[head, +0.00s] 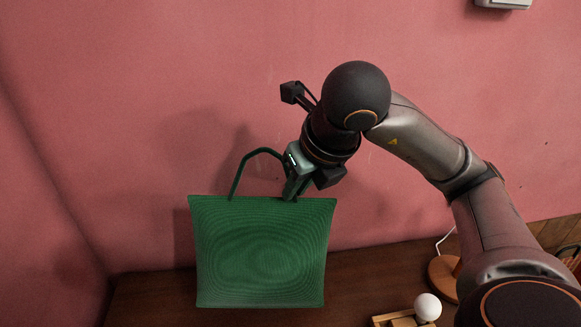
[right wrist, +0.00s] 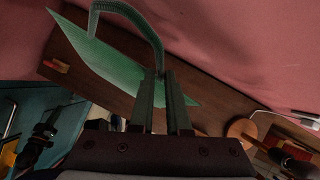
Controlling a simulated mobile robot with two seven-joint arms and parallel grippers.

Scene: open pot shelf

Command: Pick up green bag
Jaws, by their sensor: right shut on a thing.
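The green bag (head: 262,252) is upright in front of the pink wall, with its arched handle (head: 243,165) on top. My right gripper (head: 291,190) comes down from above and is shut on the right part of the handle, close to the bag's top edge. In the right wrist view, the gripper's fingers (right wrist: 164,88) close around one end of the handle, and the bag (right wrist: 110,62) spreads out below. The bag's lower part covers some of the dark table; I cannot tell whether its bottom touches it.
The dark wooden table (head: 150,295) runs along the wall. To the right of the bag are a white ball (head: 428,307), a wooden slatted piece (head: 393,318) and a round wooden base (head: 443,277). A small red and yellow item (right wrist: 57,67) lies near the table's other end.

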